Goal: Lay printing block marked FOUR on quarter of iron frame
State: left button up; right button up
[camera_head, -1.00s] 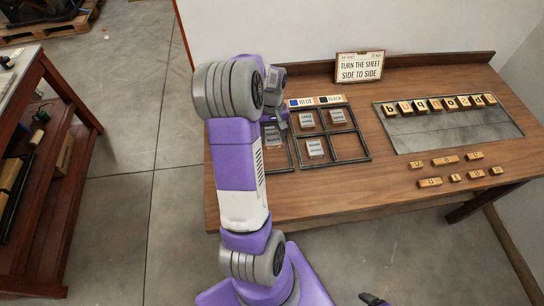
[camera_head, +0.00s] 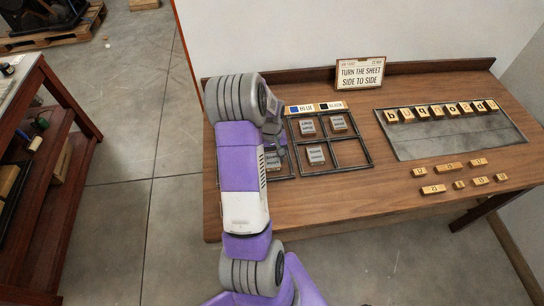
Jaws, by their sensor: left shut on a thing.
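My left gripper (camera_head: 281,147) is over the left iron frame (camera_head: 288,172), largely hidden behind my own arm. It is shut on a pale-faced printing block (camera_head: 272,161), at the near part of that frame. The block's marking is too small to read, and I cannot tell whether it touches the frame or table. The right iron frame (camera_head: 354,167) has blocks in its back left (camera_head: 307,127), back right (camera_head: 338,122) and front left (camera_head: 315,155) quarters. Its front right quarter is empty. My right gripper is not in view.
A sign (camera_head: 360,74) reading TURN THE SHEET SIDE TO SIDE stands at the back. A BLUE and BLACK label strip (camera_head: 316,107) lies behind the frames. A metal tray (camera_head: 450,139) with a row of letter blocks is at right, with several loose letter blocks (camera_head: 433,189) before it.

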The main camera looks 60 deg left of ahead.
aim_at(272, 156)
pick_arm(q)
jog(key=shift+f, duration=0.25)
jog(key=o, duration=1.1)
jog(key=shift+r, duration=0.1)
notch_tip(272, 156, up, 12)
jog(key=a+p, duration=0.1)
jog(key=p, duration=0.1)
jog(key=shift+w+a+r+p, duration=0.15)
jog(key=shift+w+a+p, duration=0.1)
jog(key=shift+p, duration=0.1)
